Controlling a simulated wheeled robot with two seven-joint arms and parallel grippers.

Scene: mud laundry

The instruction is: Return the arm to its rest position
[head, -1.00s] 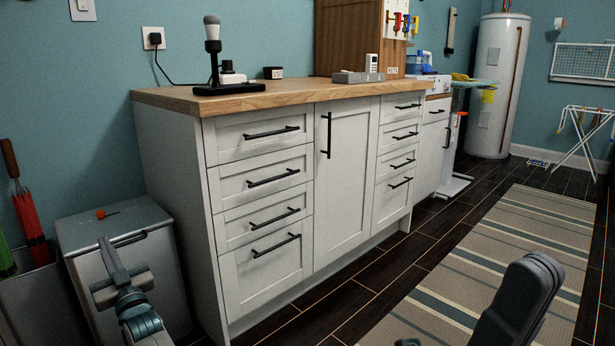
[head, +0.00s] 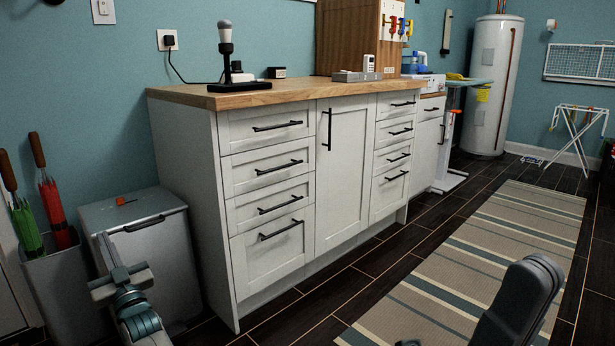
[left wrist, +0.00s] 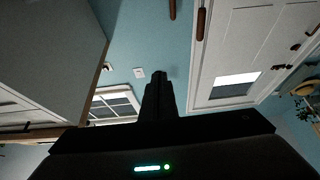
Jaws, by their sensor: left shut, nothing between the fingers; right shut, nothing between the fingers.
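My left gripper (head: 106,250) shows at the lower left of the head view, in front of the grey lidded bin. Its fingers are together and empty, pointing up in the picture. In the left wrist view its closed dark fingers (left wrist: 159,85) stand in the middle with nothing between them. A dark rounded part of my own body (head: 515,305) shows at the lower right of the head view. My right gripper cannot be made out.
A white drawer cabinet (head: 263,215) with a wooden top (head: 300,87) stands right of my left gripper. The grey bin (head: 160,250) and an umbrella holder (head: 58,285) stand at the left. The striped rug (head: 480,245) and floor at the right are clear.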

